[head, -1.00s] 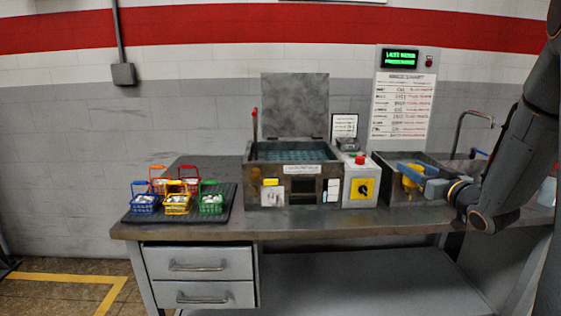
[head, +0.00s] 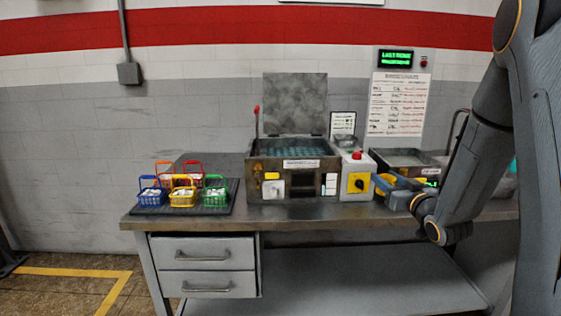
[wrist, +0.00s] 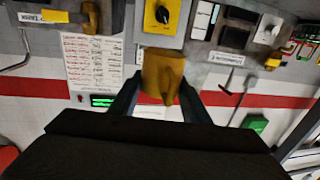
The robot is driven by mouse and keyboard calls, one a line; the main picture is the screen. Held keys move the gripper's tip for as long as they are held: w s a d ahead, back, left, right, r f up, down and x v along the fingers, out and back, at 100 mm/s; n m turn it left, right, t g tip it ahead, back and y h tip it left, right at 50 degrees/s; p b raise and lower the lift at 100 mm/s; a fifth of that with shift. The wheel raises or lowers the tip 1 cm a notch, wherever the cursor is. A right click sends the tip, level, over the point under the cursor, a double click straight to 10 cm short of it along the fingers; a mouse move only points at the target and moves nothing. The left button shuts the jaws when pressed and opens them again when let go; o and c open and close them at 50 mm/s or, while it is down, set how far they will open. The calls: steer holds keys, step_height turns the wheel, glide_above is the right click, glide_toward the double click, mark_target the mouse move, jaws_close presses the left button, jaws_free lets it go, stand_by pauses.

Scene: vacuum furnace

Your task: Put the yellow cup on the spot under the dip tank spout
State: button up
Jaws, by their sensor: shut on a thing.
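My gripper (head: 396,190) is shut on the yellow cup (head: 384,182), in front of the left end of the right-hand tank (head: 420,155). In the wrist view the yellow cup (wrist: 162,72) sits between my two dark fingers (wrist: 160,98), and that view is upside down. A brass-coloured spout-like part (wrist: 92,18) shows at the top left there, beside a labelled tank front, apart from the cup. The spot under the spout cannot be made out; my arm and gripper cover much of that tank's front in the head view.
A control box (head: 357,180) with a red button and yellow switch stands just left of the cup. Left of it is an open-lidded tank (head: 262,165). Several coloured baskets sit on a black mat (head: 226,208) at the left. The bench's front strip (head: 300,221) is clear.

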steer(key=s+a+f+m+h, duration=0.2)
steer(key=s+a+f+h, duration=0.1)
steer(key=a+f, duration=0.9)
steer(key=s+f, duration=0.3)
steer(key=f, duration=0.4)
steer(key=s+f, duration=0.4)
steer(key=f, duration=0.3)
steer(key=s+r, duration=0.2)
steer(key=s, duration=0.3)
steer(key=shift+s+a, duration=0.4)
